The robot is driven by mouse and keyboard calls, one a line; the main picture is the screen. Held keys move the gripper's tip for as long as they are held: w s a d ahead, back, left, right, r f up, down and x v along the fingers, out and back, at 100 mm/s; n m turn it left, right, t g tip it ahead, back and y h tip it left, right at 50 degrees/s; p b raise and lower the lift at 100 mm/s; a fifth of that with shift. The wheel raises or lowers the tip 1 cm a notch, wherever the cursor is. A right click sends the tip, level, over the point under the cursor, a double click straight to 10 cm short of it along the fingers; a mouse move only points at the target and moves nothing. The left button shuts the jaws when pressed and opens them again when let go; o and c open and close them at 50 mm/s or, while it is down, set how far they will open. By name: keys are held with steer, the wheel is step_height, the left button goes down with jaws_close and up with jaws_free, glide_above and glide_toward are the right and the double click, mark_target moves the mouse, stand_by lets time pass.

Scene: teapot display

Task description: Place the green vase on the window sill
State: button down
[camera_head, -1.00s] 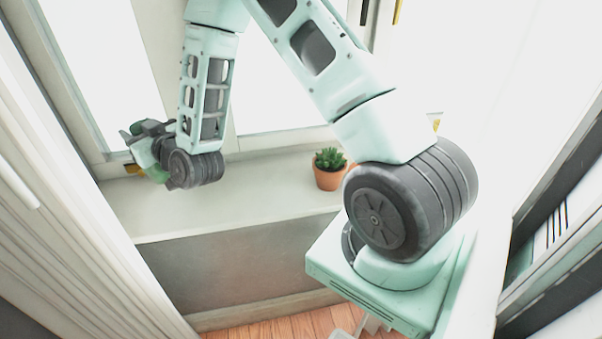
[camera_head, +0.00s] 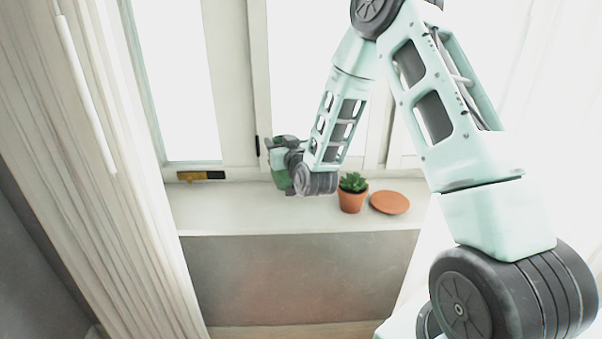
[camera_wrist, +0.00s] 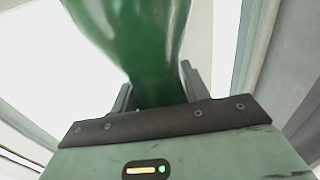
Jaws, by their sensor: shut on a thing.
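The green vase (camera_wrist: 135,45) fills the upper middle of the wrist view, its narrow lower part between my gripper's fingers (camera_wrist: 158,92). My gripper is shut on it. In the head view my gripper (camera_head: 276,163) is over the window sill (camera_head: 235,212), left of the potted plant. Only a small green part of the vase (camera_head: 282,181) shows there, mostly hidden by my wrist. I cannot tell whether the vase touches the sill.
A succulent in a terracotta pot (camera_head: 352,199) stands on the sill just right of my wrist. A terracotta saucer (camera_head: 390,203) lies right of it. A pale curtain (camera_head: 95,190) hangs at the left. The sill between curtain and wrist is clear.

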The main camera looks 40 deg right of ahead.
mark_target(282, 179)
steer(key=shift+f+p, duration=0.4)
steer(key=shift+f, duration=3.5)
steer(key=shift+f, duration=0.15)
steer(key=c, duration=0.7)
jaws_free()
